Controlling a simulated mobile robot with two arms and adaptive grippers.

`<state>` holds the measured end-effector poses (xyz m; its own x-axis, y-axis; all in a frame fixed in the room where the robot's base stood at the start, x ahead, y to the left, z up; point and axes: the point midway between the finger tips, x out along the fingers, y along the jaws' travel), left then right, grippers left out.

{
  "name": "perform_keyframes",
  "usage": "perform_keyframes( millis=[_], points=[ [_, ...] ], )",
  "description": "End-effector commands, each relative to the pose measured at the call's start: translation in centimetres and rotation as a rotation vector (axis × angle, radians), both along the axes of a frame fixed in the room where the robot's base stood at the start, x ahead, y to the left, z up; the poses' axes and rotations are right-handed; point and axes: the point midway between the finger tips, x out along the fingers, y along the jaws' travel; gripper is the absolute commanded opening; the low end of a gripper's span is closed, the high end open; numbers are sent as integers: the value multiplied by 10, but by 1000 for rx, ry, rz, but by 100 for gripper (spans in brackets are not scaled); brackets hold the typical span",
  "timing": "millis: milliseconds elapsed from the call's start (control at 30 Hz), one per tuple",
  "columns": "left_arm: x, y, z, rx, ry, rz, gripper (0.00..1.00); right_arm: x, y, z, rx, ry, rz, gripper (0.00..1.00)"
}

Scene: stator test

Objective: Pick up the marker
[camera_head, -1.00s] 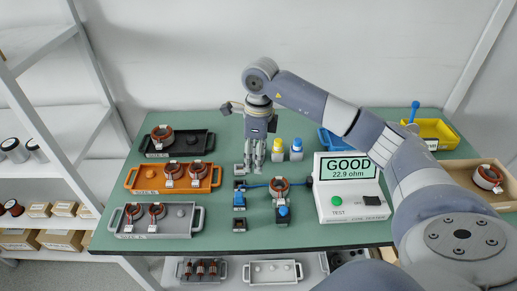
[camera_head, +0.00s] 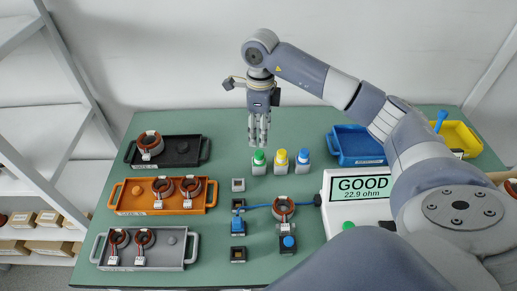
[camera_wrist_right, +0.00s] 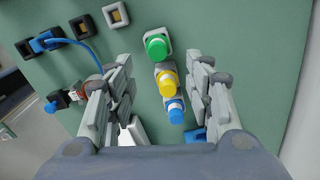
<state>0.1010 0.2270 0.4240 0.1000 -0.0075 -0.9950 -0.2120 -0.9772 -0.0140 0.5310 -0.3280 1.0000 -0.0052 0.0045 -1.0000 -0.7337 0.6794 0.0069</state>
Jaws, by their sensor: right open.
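Three small white-bodied, capped markers stand upright in a row at the table's middle: a green-capped marker (camera_head: 259,163), a yellow-capped marker (camera_head: 281,162) and a blue-capped marker (camera_head: 303,160). My right gripper (camera_head: 259,138) points down, open and empty, with its fingertips just above and behind the green cap in the head view. In the right wrist view the open fingers (camera_wrist_right: 161,64) flank the row, with the green cap (camera_wrist_right: 157,46), yellow cap (camera_wrist_right: 167,82) and blue cap (camera_wrist_right: 175,108) between them. I see no contact. My left gripper is out of view.
Black (camera_head: 183,152), orange (camera_head: 140,205) and grey (camera_head: 170,262) trays with copper-wound stators stand at the left. A wired stator fixture (camera_head: 284,208) is in front of the markers. The tester (camera_head: 350,188) reads GOOD, 22.9 ohm. Blue (camera_head: 357,150) and yellow (camera_head: 458,136) bins are behind right.

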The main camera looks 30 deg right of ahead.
Motion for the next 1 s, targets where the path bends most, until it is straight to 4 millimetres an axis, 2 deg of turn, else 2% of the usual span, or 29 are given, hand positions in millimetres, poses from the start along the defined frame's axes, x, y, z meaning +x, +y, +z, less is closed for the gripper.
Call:
perform_keyframes(
  millis=[233,400,500,667,800,1000],
  points=[
    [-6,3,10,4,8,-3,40,-2,1,-38,0,7,1,48],
    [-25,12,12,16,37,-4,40,-1,0,-52,0,4,1,48],
    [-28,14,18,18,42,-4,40,0,1,-60,0,6,0,48],
    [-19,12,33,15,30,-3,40,3,2,-83,0,8,0,48],
    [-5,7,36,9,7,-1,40,4,1,-100,0,4,0,48],
    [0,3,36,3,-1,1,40,4,1,-105,0,1,1,48]
  ],
)
